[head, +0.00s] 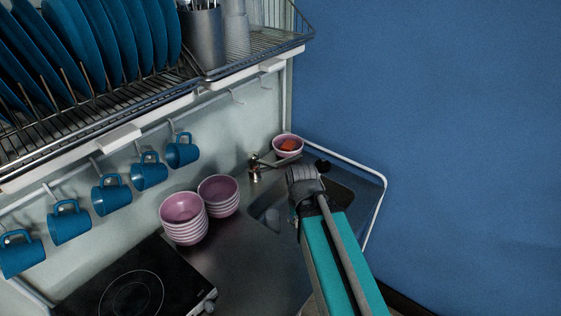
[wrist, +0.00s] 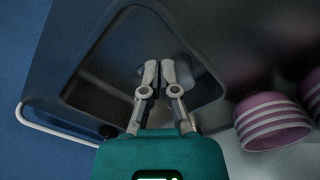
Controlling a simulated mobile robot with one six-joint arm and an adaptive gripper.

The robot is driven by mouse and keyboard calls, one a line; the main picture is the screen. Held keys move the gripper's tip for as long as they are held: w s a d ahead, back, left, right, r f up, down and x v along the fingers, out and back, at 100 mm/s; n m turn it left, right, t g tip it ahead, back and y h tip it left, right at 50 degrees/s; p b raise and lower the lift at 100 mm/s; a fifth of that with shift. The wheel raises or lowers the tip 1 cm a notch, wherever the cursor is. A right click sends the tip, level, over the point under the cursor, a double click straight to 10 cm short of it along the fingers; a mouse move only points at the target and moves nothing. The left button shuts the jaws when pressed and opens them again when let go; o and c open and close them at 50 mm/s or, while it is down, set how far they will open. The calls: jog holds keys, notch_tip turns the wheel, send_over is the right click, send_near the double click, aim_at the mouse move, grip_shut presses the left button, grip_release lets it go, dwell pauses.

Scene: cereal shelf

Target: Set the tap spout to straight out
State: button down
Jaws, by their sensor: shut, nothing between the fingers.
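The metal tap (head: 255,168) stands on the counter at the back edge of the sink (head: 267,203). Its spout (head: 278,161) points to the right in the head view, toward the pink bowl, and its far end is close to or behind my gripper. My gripper (head: 303,178) is over the sink, just right of the tap; I cannot tell whether it touches the spout. In the wrist view my gripper (wrist: 161,68) is shut and empty, with its fingertips together over the sink basin (wrist: 105,85). The tap is not clear in the wrist view.
A pink bowl with something orange (head: 288,145) sits behind the tap. Stacked pink bowls (head: 184,222) stand left of the sink, beside a black hob (head: 130,290). Blue mugs (head: 183,152) hang under the dish rack (head: 262,46). A white rail (head: 350,163) edges the counter.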

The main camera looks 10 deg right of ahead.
jog(key=c, duration=1)
grip_release()
jog(key=shift+w, duration=0.15)
jog(key=shift+c, duration=0.2)
jog(key=shift+o, duration=1.1)
jog(key=shift+w+r, duration=0.15)
jog(key=shift+w, duration=0.1)
jog(key=o, duration=0.3)
jog(key=w+r+n+p, duration=0.1)
jog(key=w+n, duration=0.1)
jog(key=w, duration=0.2)
jog(key=w+d+r+n+p, duration=0.1)
jog(key=w+r+n+p, duration=0.1)
jog(key=w, duration=0.2)
jog(key=w+r+n+p, duration=0.1)
jog(key=w+n+p, duration=0.1)
jog(key=w, duration=0.2)
jog(key=shift+w+d+r, duration=0.2)
jog(key=shift+w+r, duration=0.1)
jog(key=shift+o, duration=0.2)
notch_tip(320, 180, up, 6)
jog(key=n+p, duration=0.6)
jog(key=n, duration=0.4)
send_over(290, 159)
jog(key=shift+t, duration=0.3)
jog(key=shift+f, duration=0.1)
jog(key=f+b, duration=1.3)
jog(key=shift+w+d+f+b, duration=0.1)
jog(key=shift+w+f+b, duration=0.15)
jog(key=shift+w+b, duration=0.15)
